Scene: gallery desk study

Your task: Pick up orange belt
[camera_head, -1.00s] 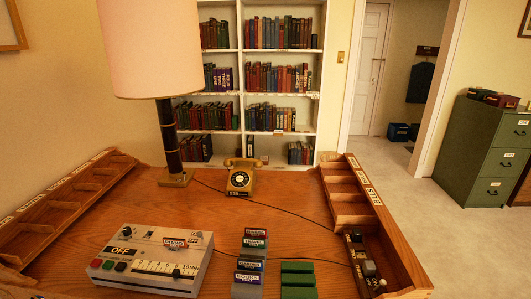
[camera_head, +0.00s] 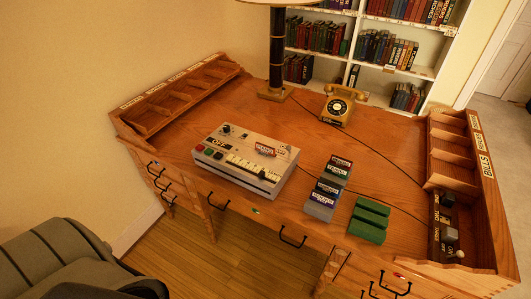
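No orange belt can be made out in the head view. Neither of my grippers shows in the head view. The wooden desk (camera_head: 300,125) fills the middle of the view. On it stand a grey control box (camera_head: 245,160) with buttons and a small red label block on top, a grey stack of labelled cartridges (camera_head: 326,187), and a green rack (camera_head: 369,219). A gold rotary telephone (camera_head: 339,105) sits near the back edge.
A lamp (camera_head: 277,55) stands at the back of the desk. Sorting trays line the left (camera_head: 180,95) and right (camera_head: 452,160) edges. A striped dark chair (camera_head: 55,255) is at the lower left. Wooden floor (camera_head: 190,240) shows in front of the desk. Bookshelves (camera_head: 360,45) stand behind.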

